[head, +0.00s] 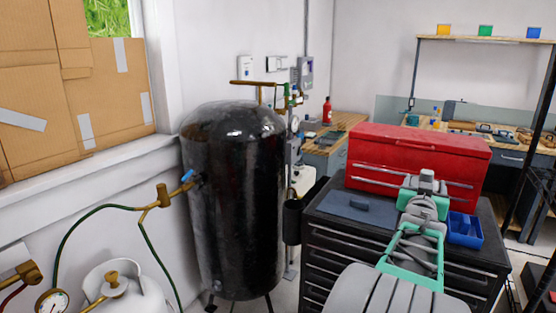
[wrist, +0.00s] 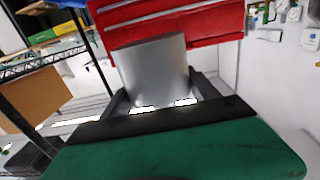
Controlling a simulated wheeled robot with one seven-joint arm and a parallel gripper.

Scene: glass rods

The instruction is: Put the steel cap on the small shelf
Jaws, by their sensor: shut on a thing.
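The steel cap (wrist: 152,72) is a smooth grey cylinder in the middle of the wrist view. My gripper (wrist: 162,98) is shut on it, with a dark finger at each side. The cap stands up from between the fingers, in front of the red toolbox. In the head view my arm reaches over the drawer cabinet, and its far end (head: 427,183) is in front of the toolbox; the cap cannot be made out clearly there. A narrow wooden wall shelf (head: 470,39) at the upper right holds small yellow, green and blue containers. I cannot tell if it is the small shelf.
The red toolbox (head: 415,150) stands on a black drawer cabinet (head: 335,232) beside a blue bin (head: 462,232). A black tank (head: 235,200) stands left of the cabinet. A dark rack (head: 545,95) is at the right edge. A cluttered workbench (head: 510,157) stands behind.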

